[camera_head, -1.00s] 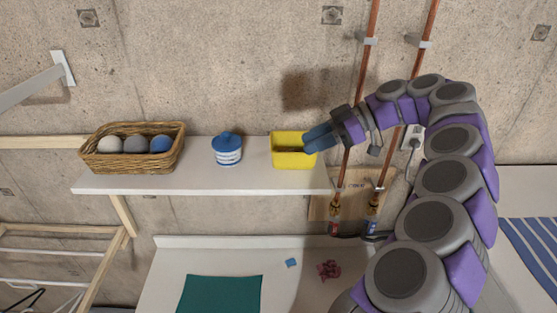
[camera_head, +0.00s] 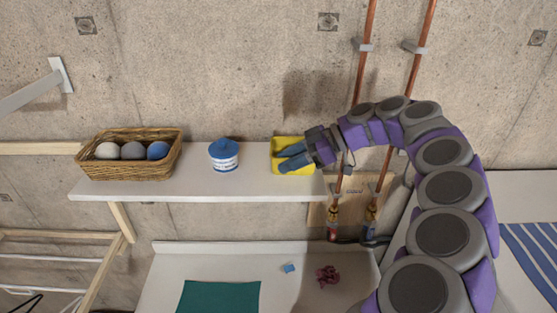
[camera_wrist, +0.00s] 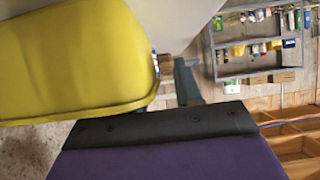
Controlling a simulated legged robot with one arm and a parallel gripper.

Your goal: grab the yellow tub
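The yellow tub (camera_head: 283,142) stands at the right end of the white wall shelf. My gripper (camera_head: 280,161) reaches in from the right, its two blue fingers spread a little apart and lying across the tub in the head view. They cover part of it, and I cannot tell whether they touch it. In the wrist view the tub (camera_wrist: 75,60) is large at the left, close to the gripper. One finger (camera_wrist: 186,82) shows there beside the tub with nothing gripped against it. The other finger is hidden in that view.
On the white shelf (camera_head: 250,185), a blue-lidded white container (camera_head: 224,157) stands left of the tub, and a wicker basket (camera_head: 130,170) with balls stands farther left. Copper pipes (camera_head: 413,65) run down the wall behind my arm. A lower white surface (camera_head: 220,262) holds a teal mat (camera_head: 220,297).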

